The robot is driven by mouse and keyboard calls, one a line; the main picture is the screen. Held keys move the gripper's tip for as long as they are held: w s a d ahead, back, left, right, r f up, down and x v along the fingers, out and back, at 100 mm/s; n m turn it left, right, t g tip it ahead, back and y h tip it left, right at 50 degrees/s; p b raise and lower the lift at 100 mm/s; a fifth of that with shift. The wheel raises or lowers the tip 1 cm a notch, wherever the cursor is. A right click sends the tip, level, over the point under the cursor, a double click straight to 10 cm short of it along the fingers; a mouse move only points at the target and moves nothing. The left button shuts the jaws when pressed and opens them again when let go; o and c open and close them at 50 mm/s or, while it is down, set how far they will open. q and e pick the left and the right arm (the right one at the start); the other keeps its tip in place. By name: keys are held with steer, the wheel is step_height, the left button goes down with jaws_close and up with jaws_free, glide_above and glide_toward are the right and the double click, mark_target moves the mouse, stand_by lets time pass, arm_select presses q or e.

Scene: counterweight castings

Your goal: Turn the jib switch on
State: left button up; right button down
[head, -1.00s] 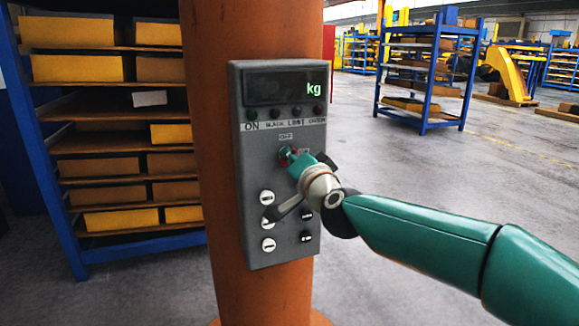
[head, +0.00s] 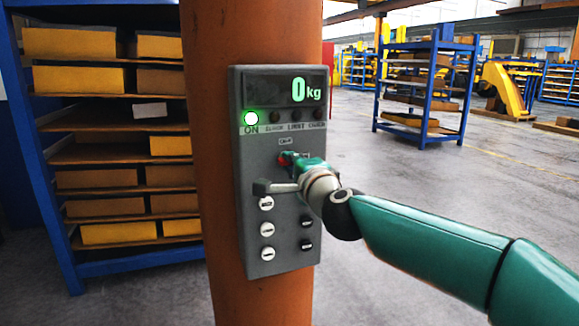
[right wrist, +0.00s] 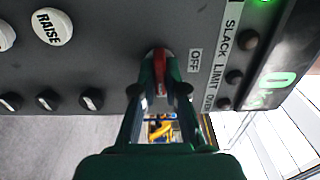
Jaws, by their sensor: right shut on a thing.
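The grey control box (head: 246,160) is fixed to an orange column. My right gripper (head: 290,159) is shut on the red switch handle (head: 282,161) in the middle of the box. In the right wrist view the red handle (right wrist: 160,65) sits between the two fingertips (right wrist: 159,88), beside an OFF label (right wrist: 195,60). The green lamp (head: 251,118) above the ON label is lit. The display (head: 285,92) reads 0 kg. My gripper hides much of the switch and its other label in the head view. My left gripper is not in view.
White buttons (head: 267,229) and black buttons (head: 306,245) sit low on the box, near my right wrist. The orange column (head: 215,200) stands behind. A shelf rack (head: 50,170) with yellow boxes is at left. Open floor and another blue rack (head: 466,90) lie at right.

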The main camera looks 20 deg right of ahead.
steer(key=shift+f, duration=0.3)
steer(key=c, duration=1.2)
jaws_free()
steer(key=shift+d, duration=0.2)
steer(key=shift+a+r, duration=0.1)
steer(key=shift+r, duration=0.1)
steer(key=s, duration=1.2)
steer(key=shift+d, duration=0.2)
